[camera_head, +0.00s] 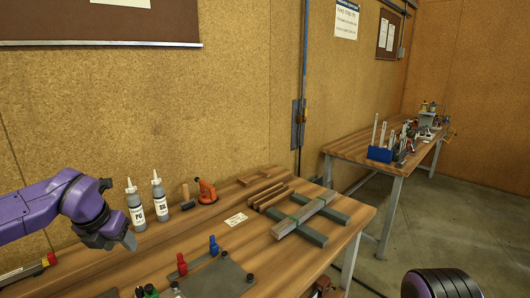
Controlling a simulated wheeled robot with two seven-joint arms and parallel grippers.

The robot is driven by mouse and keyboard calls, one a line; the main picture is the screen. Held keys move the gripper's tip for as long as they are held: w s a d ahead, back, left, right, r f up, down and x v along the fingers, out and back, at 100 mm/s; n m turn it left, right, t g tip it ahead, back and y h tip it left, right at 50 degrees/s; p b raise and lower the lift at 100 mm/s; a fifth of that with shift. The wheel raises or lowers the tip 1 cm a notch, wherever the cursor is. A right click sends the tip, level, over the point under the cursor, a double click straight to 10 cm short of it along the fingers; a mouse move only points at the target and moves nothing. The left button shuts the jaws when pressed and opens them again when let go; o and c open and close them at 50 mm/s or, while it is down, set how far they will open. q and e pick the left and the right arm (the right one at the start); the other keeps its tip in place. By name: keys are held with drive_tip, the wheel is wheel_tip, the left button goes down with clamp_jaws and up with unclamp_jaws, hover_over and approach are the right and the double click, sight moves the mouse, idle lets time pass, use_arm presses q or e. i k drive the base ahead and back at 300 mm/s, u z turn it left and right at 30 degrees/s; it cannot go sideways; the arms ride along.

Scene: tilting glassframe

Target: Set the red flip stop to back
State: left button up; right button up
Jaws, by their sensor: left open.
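The red flip stop (182,264) stands upright on the fixture at the bottom middle of the head view. A blue flip stop (213,246) stands on the same fixture, behind it and to the right. The fixture's dark flat plate (222,278) lies in front of them and is cut off by the lower edge. My left gripper (122,242) hangs over the bench to the left of the red stop, apart from it. It is open, with nothing seen between its fingers. My right gripper is out of view.
Two labelled bottles (136,207) stand behind my left gripper. An orange tool (207,192) sits beside them. Crossed grey bars (311,216) and wooden strips lie right on the bench (275,262). Dark and green knobs (148,291) show at the lower edge. A second bench (352,146) is farther back.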

sight(181, 265)
drive_tip(key=k, duration=1)
